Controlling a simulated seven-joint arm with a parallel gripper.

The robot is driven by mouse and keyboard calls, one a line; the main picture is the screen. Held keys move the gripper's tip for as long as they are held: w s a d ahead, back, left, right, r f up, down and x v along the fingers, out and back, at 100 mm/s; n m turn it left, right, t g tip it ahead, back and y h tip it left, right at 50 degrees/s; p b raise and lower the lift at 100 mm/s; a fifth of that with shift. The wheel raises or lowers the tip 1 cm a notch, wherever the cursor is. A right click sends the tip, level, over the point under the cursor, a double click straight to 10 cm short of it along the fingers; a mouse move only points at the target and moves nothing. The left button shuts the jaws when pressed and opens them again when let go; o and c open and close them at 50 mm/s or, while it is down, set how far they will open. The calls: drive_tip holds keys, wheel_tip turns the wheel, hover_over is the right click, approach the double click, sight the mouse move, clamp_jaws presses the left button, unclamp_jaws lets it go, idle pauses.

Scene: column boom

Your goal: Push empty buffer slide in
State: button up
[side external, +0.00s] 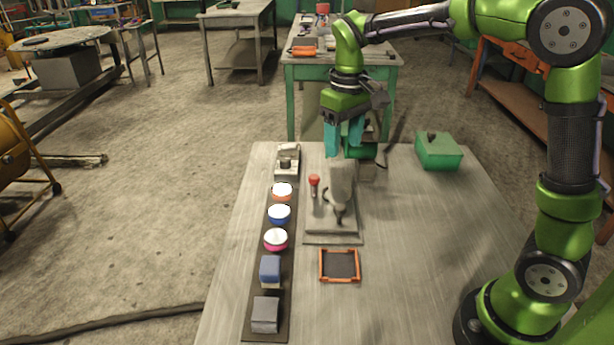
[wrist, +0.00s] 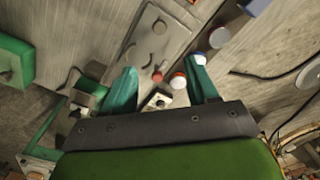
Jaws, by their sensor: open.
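My gripper (side external: 343,148) is open and empty, fingers pointing down, above the back part of the grey bench machine. In the wrist view its two teal fingers (wrist: 162,70) are spread apart. An empty dark tray with an orange frame (side external: 340,279) lies flat on the table in front of the machine; I cannot tell whether it is the buffer slide. The machine's base plate (side external: 320,222) carries a grey upright body (side external: 342,178) and a red knob (side external: 314,180). The red knob (wrist: 157,77) shows between the fingers in the wrist view.
Left of the machine a dark strip (side external: 249,326) carries several round cups and two blocks. A small pale device (side external: 287,162) stands at its far end. A green box (side external: 438,151) stands at the back right. The table's right front is clear.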

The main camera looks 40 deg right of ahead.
approach(340, 206)
wheel_tip(340, 206, down, 9)
drive_tip(key=shift+a+r, duration=0.1)
drive_tip(key=shift+r, duration=0.05)
idle(0.3)
clamp_jaws()
idle(0.4)
